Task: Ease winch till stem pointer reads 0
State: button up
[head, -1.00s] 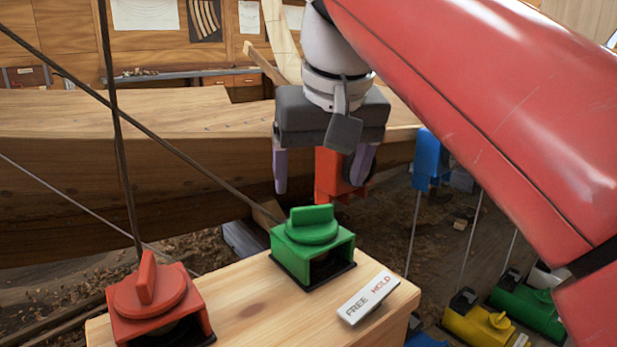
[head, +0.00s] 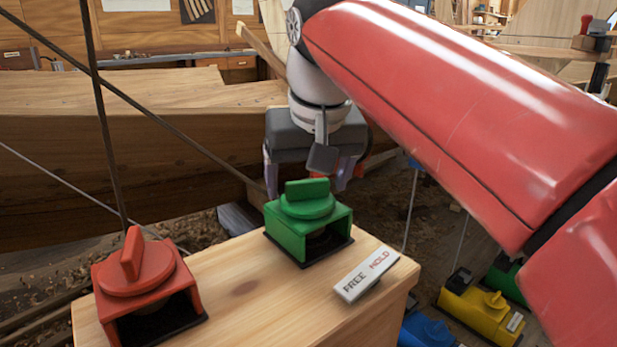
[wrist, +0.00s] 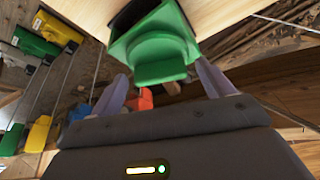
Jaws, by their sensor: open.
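A green winch (head: 308,222) with a round top and an upright fin handle stands on the wooden block, a rope running to it. A red winch (head: 148,285) of the same form stands at the near left. My gripper (head: 308,188) is open and empty, just behind the green winch's handle in the head view. In the wrist view its two fingers (wrist: 163,90) are spread, with the green handle (wrist: 162,72) showing near the gap between them. I see no contact. I cannot make out a stem pointer in either view.
A FREE/HOLD plate (head: 367,273) lies on the wooden block (head: 235,310) beside the green winch. A timber hull (head: 120,150) stands behind. Yellow (head: 482,312) and blue (head: 425,330) units sit low at the right. Taut ropes cross the left side.

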jog(key=c, duration=1)
jog(key=n+p, duration=0.1)
jog(key=n, duration=0.1)
jog(key=n+g+y+p, duration=0.1)
jog(key=n, duration=0.1)
jog(key=shift+d+r+n+y+p, duration=0.15)
jog(key=shift+n+y+p, duration=0.15)
jog(key=shift+w+n+g+y+p, duration=0.1)
jog(key=shift+n+g+y+p, duration=0.4)
jog(key=shift+n, duration=0.8)
jog(key=shift+w+n+g+y+p, duration=0.1)
jog(key=shift+n+y+p, duration=0.2)
jog(key=shift+n+p, duration=0.7)
jog(key=shift+n+b, duration=0.35)
jog(key=shift+n, duration=0.05)
jog(key=o, duration=1)
jog(key=shift+d, duration=0.1)
